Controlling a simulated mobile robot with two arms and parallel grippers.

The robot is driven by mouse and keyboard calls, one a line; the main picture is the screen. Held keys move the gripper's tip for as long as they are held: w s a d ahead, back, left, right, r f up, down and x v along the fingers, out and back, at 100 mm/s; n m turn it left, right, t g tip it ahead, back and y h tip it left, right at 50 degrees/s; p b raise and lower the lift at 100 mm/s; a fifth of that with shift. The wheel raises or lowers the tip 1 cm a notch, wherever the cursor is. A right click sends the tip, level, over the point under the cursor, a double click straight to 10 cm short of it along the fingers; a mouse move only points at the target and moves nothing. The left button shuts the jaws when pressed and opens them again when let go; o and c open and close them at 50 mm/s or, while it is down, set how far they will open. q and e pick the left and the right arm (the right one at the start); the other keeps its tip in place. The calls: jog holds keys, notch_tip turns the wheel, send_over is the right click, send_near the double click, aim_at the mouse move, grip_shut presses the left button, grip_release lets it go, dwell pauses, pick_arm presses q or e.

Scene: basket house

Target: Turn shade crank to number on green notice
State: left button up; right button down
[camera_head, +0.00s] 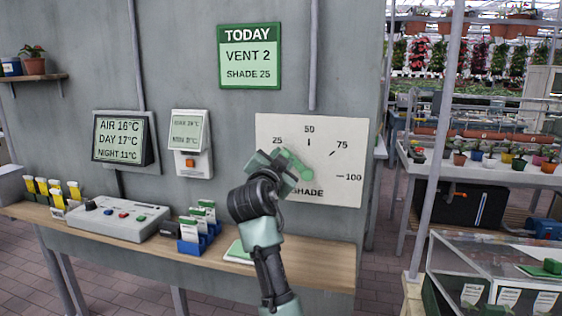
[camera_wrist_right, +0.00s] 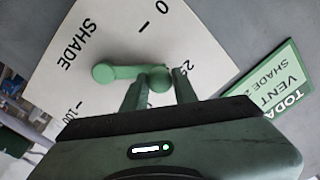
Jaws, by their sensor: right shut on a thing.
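The green notice (camera_head: 250,57) on the grey wall reads TODAY, VENT 2, SHADE 25; part of it shows in the right wrist view (camera_wrist_right: 275,85). Below it to the right is the white shade dial (camera_head: 345,135), marked 25, 50, 75 and 100; a 0 shows in the right wrist view. The green shade crank (camera_head: 297,164) sits on the dial, its arm pointing up-left, roughly toward 25. My right gripper (camera_wrist_right: 160,85) is shut on the crank's round knob. It hides the dial's left part in the head view. My left gripper is not in view.
A wooden shelf (camera_head: 320,258) runs below, with a control box (camera_head: 118,217), a blue card holder (camera_head: 196,242) and a green pad (camera_head: 238,252). Two wall displays (camera_head: 122,138) hang left. A pole (camera_head: 436,150) and a glass-topped case (camera_head: 495,262) stand right.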

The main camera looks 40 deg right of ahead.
jog(key=c, duration=1.1)
grip_release()
jog(key=b+v, duration=0.2)
jog(key=v, duration=0.5)
jog(key=shift+s+a, duration=0.25)
jog(key=shift+s, duration=0.05)
